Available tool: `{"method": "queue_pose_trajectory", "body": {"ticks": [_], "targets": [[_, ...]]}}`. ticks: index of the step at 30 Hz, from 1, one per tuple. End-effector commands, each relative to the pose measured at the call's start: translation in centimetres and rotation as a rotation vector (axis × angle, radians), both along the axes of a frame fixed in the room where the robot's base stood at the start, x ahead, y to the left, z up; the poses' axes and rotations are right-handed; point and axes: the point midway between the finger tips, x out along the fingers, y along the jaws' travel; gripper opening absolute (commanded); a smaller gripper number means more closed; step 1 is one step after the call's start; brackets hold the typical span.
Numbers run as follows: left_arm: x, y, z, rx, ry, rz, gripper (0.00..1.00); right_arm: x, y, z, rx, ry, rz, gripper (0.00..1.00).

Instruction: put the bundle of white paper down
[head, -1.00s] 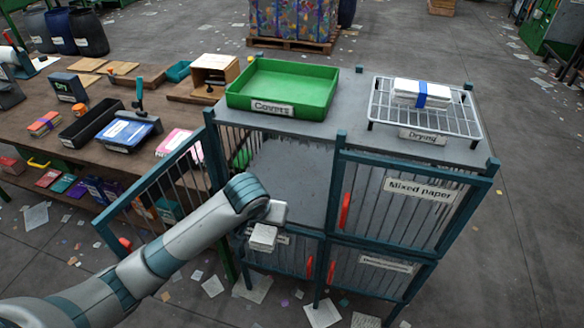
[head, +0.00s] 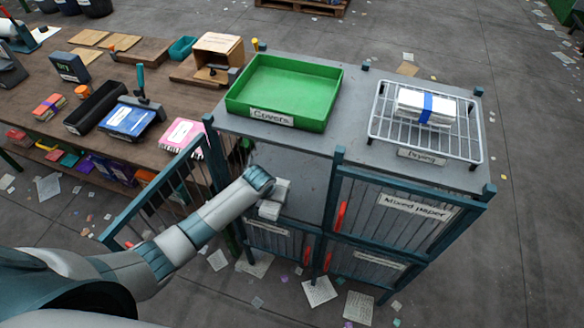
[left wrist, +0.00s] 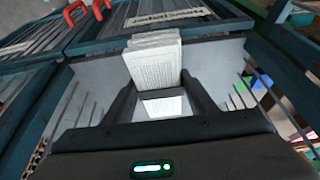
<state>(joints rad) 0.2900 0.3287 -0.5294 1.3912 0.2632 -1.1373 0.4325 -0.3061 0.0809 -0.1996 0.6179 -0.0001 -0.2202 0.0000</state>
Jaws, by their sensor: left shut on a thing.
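My left gripper (left wrist: 157,88) is shut on a bundle of white printed paper (left wrist: 153,62), which stands out beyond the fingers in the left wrist view. In the head view my left gripper (head: 271,205) is at the front of the upper left cage compartment, whose barred door (head: 160,190) stands open to the left. The bundle cannot be made out clearly there. The wrist view shows grey inner walls and bars around the gripper; whether the bundle touches a surface cannot be told. My right gripper is not in view.
A green "Covers" tray (head: 238,106) and a wire drying rack (head: 467,148) holding a blue-banded white bundle (head: 410,106) stand on the cage top. The "Mixed paper" door (head: 385,220) is shut. A cluttered workbench (head: 30,105) is at left.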

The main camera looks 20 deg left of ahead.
Motion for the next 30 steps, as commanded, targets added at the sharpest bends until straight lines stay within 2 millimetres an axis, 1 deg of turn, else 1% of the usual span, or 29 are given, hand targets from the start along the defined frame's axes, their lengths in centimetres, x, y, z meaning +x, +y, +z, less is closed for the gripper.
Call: {"method": "queue_pose_trajectory", "body": {"ticks": [4, 8, 14, 18, 30], "targets": [[0.3, 0.0, 0.0, 0.000, -0.002, 0.000, 0.21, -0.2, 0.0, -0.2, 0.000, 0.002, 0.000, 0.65], [1.0, 0.0, -0.2, -0.001, -0.003, 0.001, 0.21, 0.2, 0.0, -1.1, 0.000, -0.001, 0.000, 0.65], [3.5, -0.1, -0.5, -0.001, -0.006, 0.001, 0.21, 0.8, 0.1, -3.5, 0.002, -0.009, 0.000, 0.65], [5.6, -0.2, -0.5, -0.001, -0.006, 0.001, 0.21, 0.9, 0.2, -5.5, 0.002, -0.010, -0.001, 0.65], [10.6, -0.4, -0.5, -0.001, -0.004, 0.001, 0.21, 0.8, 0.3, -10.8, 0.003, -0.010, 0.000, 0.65]]}}
